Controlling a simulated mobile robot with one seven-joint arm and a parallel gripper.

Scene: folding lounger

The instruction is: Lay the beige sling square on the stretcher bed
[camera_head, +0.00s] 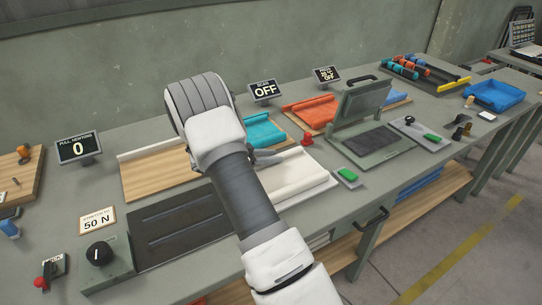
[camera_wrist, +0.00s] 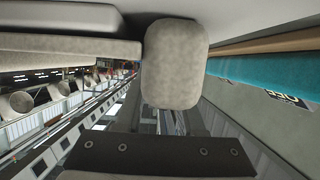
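A cream sheet with a raised rolled edge (camera_head: 303,178), which looks like the beige sling, lies on the bench right of my forearm in the head view; my arm covers its left part. The dark, grooved stretcher bed (camera_head: 165,235) lies left of my forearm, bare where it shows. My gripper (camera_head: 264,158) is mostly hidden behind my arm; a small dark metal part shows near the cream sheet's far left corner. In the wrist view a rounded grey-beige pad (camera_wrist: 175,65) fills the middle, and I cannot tell whether the fingers are open or what is between them.
A wooden board (camera_head: 150,180) lies behind the stretcher bed. Teal (camera_head: 264,131) and orange (camera_head: 310,112) slings lie behind the cream sheet. A press with a raised lid (camera_head: 362,99) stands to the right. A black dial (camera_head: 99,254) borders the bed. The pull display (camera_head: 78,148) reads 0.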

